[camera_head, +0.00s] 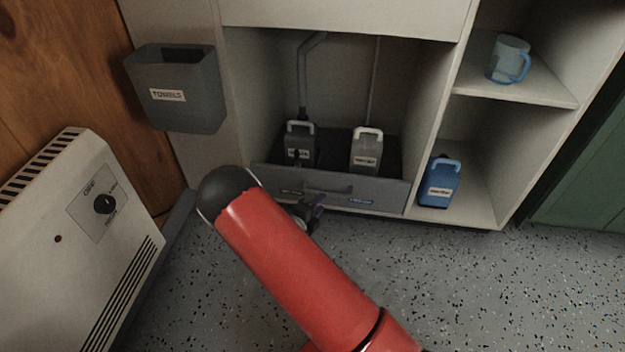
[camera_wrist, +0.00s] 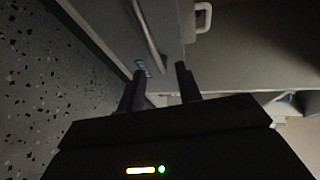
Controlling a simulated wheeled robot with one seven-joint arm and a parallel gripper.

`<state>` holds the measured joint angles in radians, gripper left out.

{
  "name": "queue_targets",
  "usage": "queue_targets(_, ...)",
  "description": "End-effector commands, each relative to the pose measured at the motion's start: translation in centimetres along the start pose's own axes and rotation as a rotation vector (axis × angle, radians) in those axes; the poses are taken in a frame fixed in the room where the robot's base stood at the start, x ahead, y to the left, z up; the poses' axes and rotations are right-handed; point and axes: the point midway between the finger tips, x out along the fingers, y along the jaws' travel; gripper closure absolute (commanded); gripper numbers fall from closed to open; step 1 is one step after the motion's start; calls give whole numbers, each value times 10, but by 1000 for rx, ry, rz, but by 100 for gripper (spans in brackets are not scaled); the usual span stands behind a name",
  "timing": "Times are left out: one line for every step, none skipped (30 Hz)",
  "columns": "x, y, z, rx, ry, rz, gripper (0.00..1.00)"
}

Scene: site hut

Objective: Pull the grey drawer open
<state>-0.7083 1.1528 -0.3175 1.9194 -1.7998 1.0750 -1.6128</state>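The grey drawer (camera_head: 385,194) sits low in the cabinet, with its front about level with the cabinet's front. Its grey bar handle (camera_head: 328,190) crosses the middle of the front, and the drawer front (camera_wrist: 172,22) and handle (camera_wrist: 148,36) also show in the wrist view. My gripper (camera_head: 314,205) is low in front of the drawer, partly hidden by my red arm. In the wrist view my gripper (camera_wrist: 160,72) is open, its two dark fingers apart, with one end of the handle appearing between the fingertips. Whether they touch the handle I cannot tell.
A dark jug (camera_head: 300,146) and a pale jug (camera_head: 366,150) stand in the drawer. A blue jug (camera_head: 440,184) and a clear mug (camera_head: 508,60) are on shelves at right. A towel bin (camera_head: 180,110) and a white heater (camera_head: 75,230) are at left. Speckled floor (camera_head: 480,290) is clear at right.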

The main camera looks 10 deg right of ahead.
Motion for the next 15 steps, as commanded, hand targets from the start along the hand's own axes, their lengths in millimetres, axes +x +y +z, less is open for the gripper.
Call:
queue_targets(0, 8, 2, -37, -18, -5, 65)
queue_targets(1, 10, 4, -51, -25, -7, 65)
queue_targets(2, 12, 4, -63, -31, -8, 65)
queue_targets(4, 12, 5, -68, -32, -9, 65)
queue_targets(7, 13, 5, -70, -33, -9, 65)
queue_targets(12, 13, 5, -69, -33, -9, 65)
queue_targets(16, 13, 5, -68, -32, -9, 65)
queue_targets(21, 13, 5, -67, -31, -9, 65)
queue_targets(28, 13, 5, -67, -30, -9, 65)
queue_targets(33, 13, 5, -66, -30, -9, 65)
queue_targets(38, 13, 5, -65, -30, -9, 65)
queue_targets(44, 12, 6, -64, -30, -9, 65)
queue_targets(49, 12, 6, -64, -30, -8, 65)
queue_targets(54, 12, 6, -63, -30, -8, 65)
queue_targets(59, 12, 6, -63, -31, -7, 65)
